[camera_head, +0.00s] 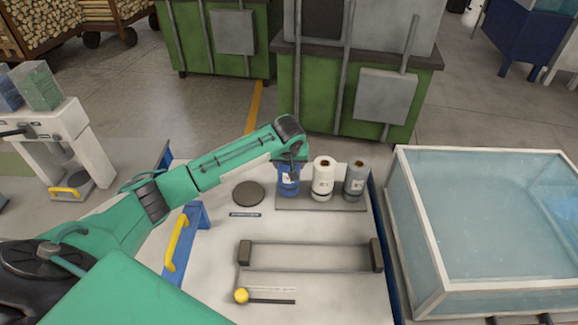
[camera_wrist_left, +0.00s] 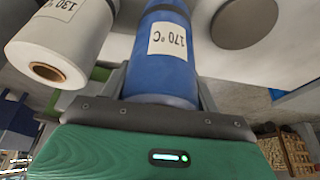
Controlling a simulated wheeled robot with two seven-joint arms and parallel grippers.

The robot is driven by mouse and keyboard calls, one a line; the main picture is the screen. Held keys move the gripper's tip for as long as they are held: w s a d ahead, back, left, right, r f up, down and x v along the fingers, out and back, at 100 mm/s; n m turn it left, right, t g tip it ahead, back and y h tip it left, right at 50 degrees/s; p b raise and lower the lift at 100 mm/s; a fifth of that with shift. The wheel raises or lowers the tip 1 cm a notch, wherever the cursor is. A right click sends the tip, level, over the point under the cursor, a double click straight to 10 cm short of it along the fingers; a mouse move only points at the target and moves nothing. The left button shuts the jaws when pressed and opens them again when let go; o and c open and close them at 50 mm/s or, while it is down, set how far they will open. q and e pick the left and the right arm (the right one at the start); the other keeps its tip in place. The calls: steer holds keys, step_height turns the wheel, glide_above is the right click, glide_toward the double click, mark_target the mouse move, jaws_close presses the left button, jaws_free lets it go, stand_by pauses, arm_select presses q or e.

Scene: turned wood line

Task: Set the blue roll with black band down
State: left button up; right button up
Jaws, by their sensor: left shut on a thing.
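The blue roll (camera_head: 289,187) is upright at the left end of a flat grey rack plate (camera_head: 320,204), beside a white roll (camera_head: 323,180). I cannot tell whether its base touches the plate. My left gripper (camera_head: 290,170) is around its upper part. In the left wrist view the blue roll (camera_wrist_left: 160,70) sits between the two fingers of the left gripper (camera_wrist_left: 162,88), with its 170 °C label showing. My right gripper is out of view.
A grey roll (camera_head: 355,179) stands at the plate's right end. A dark round disc (camera_head: 248,194) lies left of the plate. A frame with dark end blocks (camera_head: 245,252) and a yellow-knobbed rod (camera_head: 241,296) are nearer. A water tank (camera_head: 490,230) stands to the right.

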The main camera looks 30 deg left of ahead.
arm_select(q)
step_height(320, 180, down, 2)
steer(key=shift+f, duration=0.1)
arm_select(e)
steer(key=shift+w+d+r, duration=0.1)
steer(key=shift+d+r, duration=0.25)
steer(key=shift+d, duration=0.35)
arm_select(q)
steer(key=shift+f, duration=0.1)
steer(key=o, duration=1.1)
